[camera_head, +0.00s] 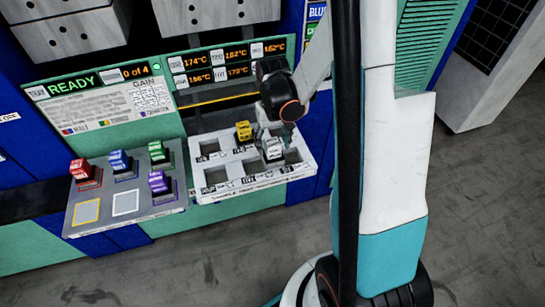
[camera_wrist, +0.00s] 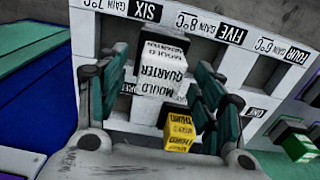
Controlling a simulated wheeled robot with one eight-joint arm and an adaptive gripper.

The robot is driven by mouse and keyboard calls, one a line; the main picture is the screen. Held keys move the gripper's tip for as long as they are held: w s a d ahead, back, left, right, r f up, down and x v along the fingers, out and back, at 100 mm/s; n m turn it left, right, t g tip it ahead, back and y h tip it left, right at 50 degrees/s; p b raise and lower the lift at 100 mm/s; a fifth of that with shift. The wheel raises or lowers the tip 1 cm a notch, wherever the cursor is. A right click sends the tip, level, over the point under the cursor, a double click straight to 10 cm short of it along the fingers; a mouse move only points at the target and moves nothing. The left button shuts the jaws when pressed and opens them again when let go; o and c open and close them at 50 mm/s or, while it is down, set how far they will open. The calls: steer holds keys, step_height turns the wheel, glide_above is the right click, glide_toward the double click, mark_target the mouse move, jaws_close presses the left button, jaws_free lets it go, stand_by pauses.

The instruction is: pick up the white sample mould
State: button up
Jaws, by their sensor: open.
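The white sample mould (camera_head: 274,152), labelled "MOULD QUARTER", stands in a white press tray (camera_head: 262,184) in the head view. In the wrist view the white mould (camera_wrist: 163,75) lies between my two fingers, near the label "SIX". My gripper (camera_head: 268,138) is over the mould from above, and in the wrist view my gripper (camera_wrist: 160,85) is open, with a finger on each side of it. I cannot tell whether the fingers touch it. A yellow mould (camera_head: 243,131) sits in another slot close by; it also shows in the wrist view (camera_wrist: 180,130).
A side shelf (camera_head: 103,208) on the left holds red (camera_head: 84,171), blue (camera_head: 121,162), green (camera_head: 158,152) and purple (camera_head: 160,183) moulds, with an empty yellow-outlined and a pale square. The tray has several empty slots. A panel (camera_head: 95,85) reading "READY" stands behind.

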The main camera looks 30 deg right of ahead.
step_height(320, 180, down, 2)
steer(key=shift+r, duration=0.1)
jaws_close()
stand_by(0.4)
